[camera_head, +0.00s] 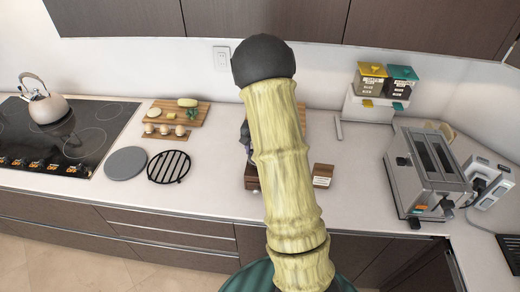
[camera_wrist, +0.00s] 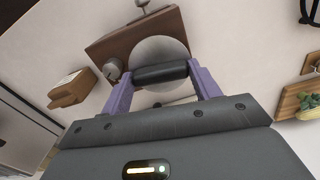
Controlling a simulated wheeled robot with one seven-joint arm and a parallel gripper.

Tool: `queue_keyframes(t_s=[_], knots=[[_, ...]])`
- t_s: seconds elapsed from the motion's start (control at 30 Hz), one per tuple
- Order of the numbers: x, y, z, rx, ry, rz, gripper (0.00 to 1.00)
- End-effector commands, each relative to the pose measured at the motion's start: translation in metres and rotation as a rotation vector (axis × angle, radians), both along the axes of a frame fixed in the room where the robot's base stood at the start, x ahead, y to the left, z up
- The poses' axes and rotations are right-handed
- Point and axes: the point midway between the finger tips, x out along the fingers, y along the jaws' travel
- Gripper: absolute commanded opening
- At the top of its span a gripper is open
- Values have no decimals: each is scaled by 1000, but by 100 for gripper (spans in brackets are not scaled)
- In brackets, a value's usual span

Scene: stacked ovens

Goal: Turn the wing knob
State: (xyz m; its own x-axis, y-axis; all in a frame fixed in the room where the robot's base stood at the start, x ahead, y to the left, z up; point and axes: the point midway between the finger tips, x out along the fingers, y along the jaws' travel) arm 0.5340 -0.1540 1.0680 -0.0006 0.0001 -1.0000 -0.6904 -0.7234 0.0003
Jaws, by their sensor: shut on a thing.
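In the wrist view, a brown wooden box (camera_wrist: 110,45) carries a pale round disc (camera_wrist: 155,50) on its face. A dark cylindrical bar, apparently the wing knob (camera_wrist: 160,74), lies across the front of the disc. My gripper (camera_wrist: 161,71) has its two purple fingers at the bar's two ends and is shut on it. In the head view my arm hides most of the box and the gripper. Only a lower edge of the brown box (camera_head: 251,184) shows to the left of my arm, and the knob is hidden there.
A small wooden block (camera_head: 323,174) sits right of the box, and a toaster (camera_head: 432,170) stands farther right. A black round rack (camera_head: 169,166), grey disc (camera_head: 126,163) and cutting board (camera_head: 178,111) lie to the left. A kettle (camera_head: 44,103) stands on the cooktop (camera_head: 75,130).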

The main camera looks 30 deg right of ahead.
Motion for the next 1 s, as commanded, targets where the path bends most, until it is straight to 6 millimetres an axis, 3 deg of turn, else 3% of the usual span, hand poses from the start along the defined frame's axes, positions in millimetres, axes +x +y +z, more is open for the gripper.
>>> queue_keyframes(t_s=[0.3, 0.7, 0.73, 0.83, 1.0], knots=[[0, 1, 0, 1, 1, -105, 39], [0, 1, 0, 2, 1, -113, 39], [0, 1, 0, 2, 1, -113, 64], [0, 0, 0, 1, 0, -113, 83], [0, 0, 0, 1, 1, -113, 84]])
